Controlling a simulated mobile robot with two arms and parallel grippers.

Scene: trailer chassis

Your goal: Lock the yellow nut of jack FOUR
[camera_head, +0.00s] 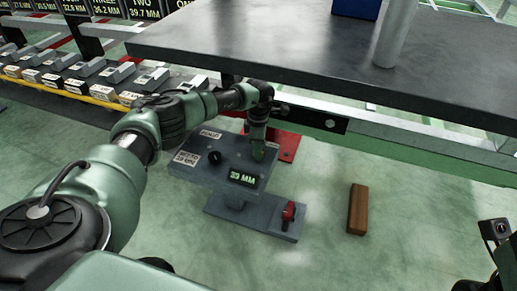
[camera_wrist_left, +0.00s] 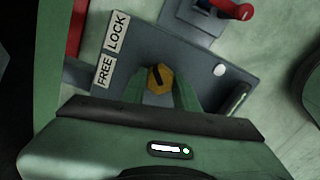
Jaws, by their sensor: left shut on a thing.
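The jack's grey top plate (camera_head: 225,172) lies below the dark deck and carries a display (camera_head: 243,179) reading 39 MM. The number of this jack is not legible. In the left wrist view, the yellow hex nut (camera_wrist_left: 158,78) with a dark line across it sits between the green fingers of my left gripper (camera_wrist_left: 165,92). These fingers are shut on it. The FREE (camera_wrist_left: 105,71) and LOCK (camera_wrist_left: 117,33) labels are beside the nut. In the head view, my left gripper (camera_head: 258,150) points down at the plate and hides the nut.
The dark deck (camera_head: 300,55) overhangs the jack closely. A red handle (camera_head: 289,212) stands on the jack's lower grey base (camera_head: 250,216). A brown block (camera_head: 358,209) lies on the open green floor to the right. A row of labelled blocks (camera_head: 75,75) lines the upper left.

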